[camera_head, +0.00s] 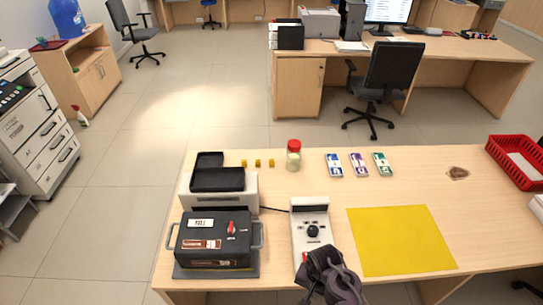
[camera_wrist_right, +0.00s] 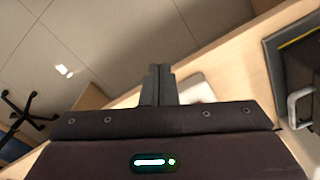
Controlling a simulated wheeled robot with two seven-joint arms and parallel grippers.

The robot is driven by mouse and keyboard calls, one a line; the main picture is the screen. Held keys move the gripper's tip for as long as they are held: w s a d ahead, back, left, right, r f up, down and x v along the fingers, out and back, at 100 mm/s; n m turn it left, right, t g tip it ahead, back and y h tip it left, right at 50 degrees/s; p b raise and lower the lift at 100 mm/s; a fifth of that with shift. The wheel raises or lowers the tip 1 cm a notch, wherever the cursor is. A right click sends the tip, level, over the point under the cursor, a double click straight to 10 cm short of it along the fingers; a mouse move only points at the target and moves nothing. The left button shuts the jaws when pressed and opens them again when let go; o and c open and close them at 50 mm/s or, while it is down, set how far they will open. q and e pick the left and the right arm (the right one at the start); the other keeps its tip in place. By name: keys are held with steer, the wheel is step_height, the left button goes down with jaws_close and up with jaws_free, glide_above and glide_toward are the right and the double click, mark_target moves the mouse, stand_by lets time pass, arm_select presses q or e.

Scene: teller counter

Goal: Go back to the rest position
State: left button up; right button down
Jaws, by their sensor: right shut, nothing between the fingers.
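My right gripper (camera_head: 328,272) is dark and shows at the bottom edge of the head view, over the front edge of the counter. It overlaps the lower end of a white device with a black knob (camera_head: 312,232). In the right wrist view, the two fingers of my right gripper (camera_wrist_right: 159,72) are pressed together with nothing between them. My left gripper is not in view.
A black box with handles (camera_head: 214,240) stands left on the counter (camera_head: 360,190). A white scale with a black tray (camera_head: 218,178) is behind it. A jar (camera_head: 293,156), several small packs, a yellow mat (camera_head: 400,240) and a red basket (camera_head: 517,160) lie around.

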steer(key=s+d+f+n+b, duration=0.2)
steer(key=s+f+b, duration=0.3)
steer(key=f, duration=0.9)
steer(key=s+d+f+n+b, duration=0.25)
steer(key=s+f, duration=0.35)
steer(key=f, duration=0.7)
steer(key=s+d+f+n+b, duration=0.1)
steer(key=s+d+f+b, duration=0.2)
steer(key=s+f, duration=0.4)
steer(key=s+d+f+n+t+b, duration=0.1)
steer(key=s+d+f+n+b, duration=0.1)
steer(key=s+f, duration=0.6)
steer(key=s+d+b, duration=0.1)
steer(key=s, duration=0.2)
steer(key=shift+d, duration=0.35)
steer(key=shift+s, duration=0.1)
